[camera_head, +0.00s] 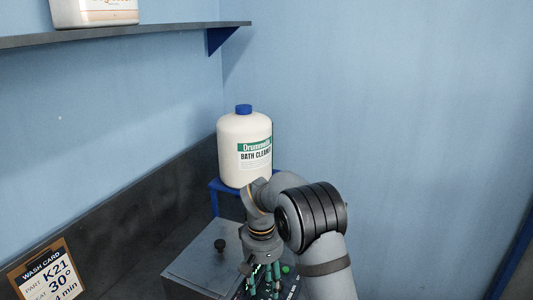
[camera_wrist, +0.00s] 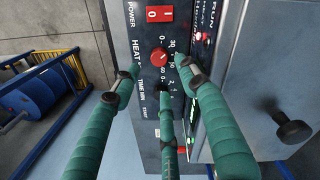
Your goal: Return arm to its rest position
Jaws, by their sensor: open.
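My gripper (camera_head: 265,278) has teal fingers and points down in front of a grey machine (camera_head: 205,258), at the bottom of the head view. In the wrist view, my gripper (camera_wrist: 163,75) has its fingers spread apart with nothing between them. They are over the machine's control panel (camera_wrist: 143,42). A red knob (camera_wrist: 158,57) marked for heat shows between the fingertips. The time knob is partly hidden by the middle finger. I cannot tell whether any fingertip touches the panel.
A white bath cleaner bottle (camera_head: 243,148) stands on a blue stand behind my arm. A wash card (camera_head: 48,275) is at lower left. A dark shelf (camera_head: 120,36) juts from the left wall. A black knob (camera_wrist: 292,128) tops the machine's lid. Blue rolls (camera_wrist: 40,98) sit in a rack.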

